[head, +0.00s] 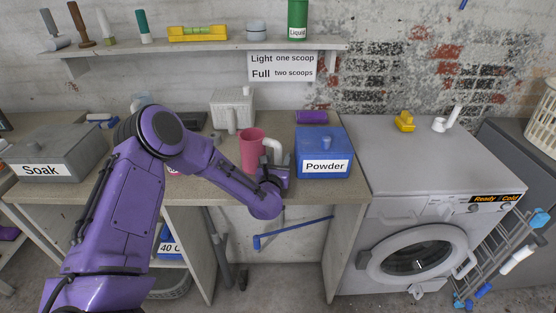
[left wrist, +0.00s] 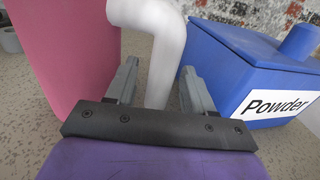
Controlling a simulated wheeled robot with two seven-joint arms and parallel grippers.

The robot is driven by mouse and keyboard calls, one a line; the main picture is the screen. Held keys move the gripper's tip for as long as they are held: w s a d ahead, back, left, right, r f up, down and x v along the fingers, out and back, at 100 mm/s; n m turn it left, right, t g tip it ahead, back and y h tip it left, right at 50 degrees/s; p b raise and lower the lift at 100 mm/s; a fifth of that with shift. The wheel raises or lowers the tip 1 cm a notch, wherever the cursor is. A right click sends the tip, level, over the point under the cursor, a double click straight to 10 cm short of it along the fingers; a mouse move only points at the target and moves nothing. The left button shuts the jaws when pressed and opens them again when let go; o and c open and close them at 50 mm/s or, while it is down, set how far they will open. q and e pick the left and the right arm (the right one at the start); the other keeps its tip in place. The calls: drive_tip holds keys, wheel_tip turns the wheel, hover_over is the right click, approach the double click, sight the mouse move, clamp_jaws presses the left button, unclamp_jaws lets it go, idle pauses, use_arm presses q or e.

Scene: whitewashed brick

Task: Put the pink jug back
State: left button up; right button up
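The pink jug (head: 251,150) stands upright on the worktop, left of the blue Powder box. Its white handle (head: 275,147) faces right. In the left wrist view the jug's pink body (left wrist: 65,50) fills the upper left and the handle (left wrist: 162,50) comes down between the fingers. My left gripper (head: 274,168) is at the handle, with its fingers (left wrist: 158,88) apart on either side of it; gaps show between fingers and handle. My left arm hides part of the worktop around the jug. My right gripper is not in view.
The blue Powder box (head: 325,154) stands close right of the gripper. A purple cylinder (head: 312,117) and a pale grey container (head: 232,106) are behind. The grey Soak box (head: 52,152) is at left. A wall shelf (head: 220,46) holds several items. The washing machine (head: 425,155) stands at right.

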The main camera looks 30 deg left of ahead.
use_arm(q)
drive_tip(key=shift+r+p, duration=0.3)
drive_tip(key=shift+r, duration=0.05)
drive_tip(key=b+v, duration=0.1)
drive_tip(key=v, duration=0.2)
drive_tip(key=b+v, duration=0.1)
drive_tip(key=v, duration=0.3)
drive_tip(key=b+v, duration=0.2)
drive_tip(key=v, duration=0.2)
drive_tip(key=shift+f, duration=0.25)
drive_tip(key=shift+s+d+r, duration=0.15)
drive_tip(key=shift+s+d, duration=0.05)
drive_tip(key=shift+s, duration=0.3)
